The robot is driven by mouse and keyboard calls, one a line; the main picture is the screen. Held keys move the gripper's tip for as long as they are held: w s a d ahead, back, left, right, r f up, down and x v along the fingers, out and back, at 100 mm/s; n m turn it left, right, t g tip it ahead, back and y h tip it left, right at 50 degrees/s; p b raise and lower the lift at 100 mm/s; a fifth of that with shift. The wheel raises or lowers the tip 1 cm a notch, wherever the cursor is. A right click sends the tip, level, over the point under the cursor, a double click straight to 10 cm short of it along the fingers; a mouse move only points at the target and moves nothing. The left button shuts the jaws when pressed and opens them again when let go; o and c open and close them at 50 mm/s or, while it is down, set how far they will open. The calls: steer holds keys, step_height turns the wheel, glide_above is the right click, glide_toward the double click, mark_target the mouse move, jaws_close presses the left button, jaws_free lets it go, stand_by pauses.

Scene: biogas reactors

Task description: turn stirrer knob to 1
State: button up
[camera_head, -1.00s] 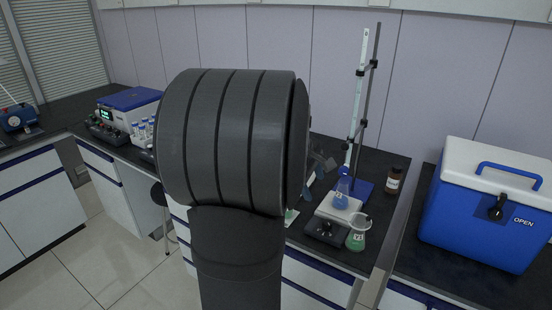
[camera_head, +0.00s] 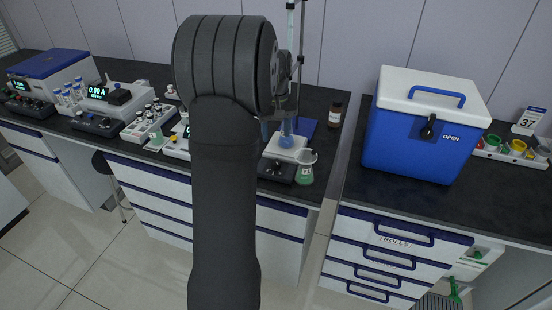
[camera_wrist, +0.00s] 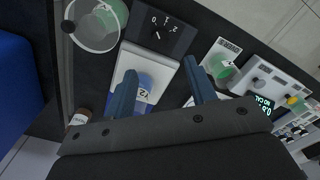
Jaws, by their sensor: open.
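The stirrer (camera_head: 278,171) stands near the bench's front edge, with a dark front panel and a white top plate (camera_wrist: 160,68). In the wrist view its knob (camera_wrist: 157,34) sits on the dark panel among small white numerals; I cannot tell which one it points to. A flask of blue liquid (camera_head: 289,137) stands on the plate; it also shows in the wrist view (camera_wrist: 146,84). My gripper (camera_wrist: 160,70) is open, its two blue fingers apart over the plate and flask, with the knob beyond the fingertips and untouched. In the head view my arm hides most of the gripper.
A flask of green liquid (camera_head: 305,172) stands right beside the stirrer. A stand rod (camera_head: 301,60) rises behind it, and a brown bottle (camera_head: 335,115) is to its right. A blue cooler (camera_head: 415,145) fills the bench further right. Instruments and tube racks line the left bench.

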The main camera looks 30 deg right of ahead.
mark_target(276, 162)
step_height(276, 162, down, 11)
stand_by(0.3)
steer(key=c, duration=1)
steer(key=shift+m, duration=0.4)
steer(key=m, duration=0.3)
steer(key=shift+m, duration=2.4)
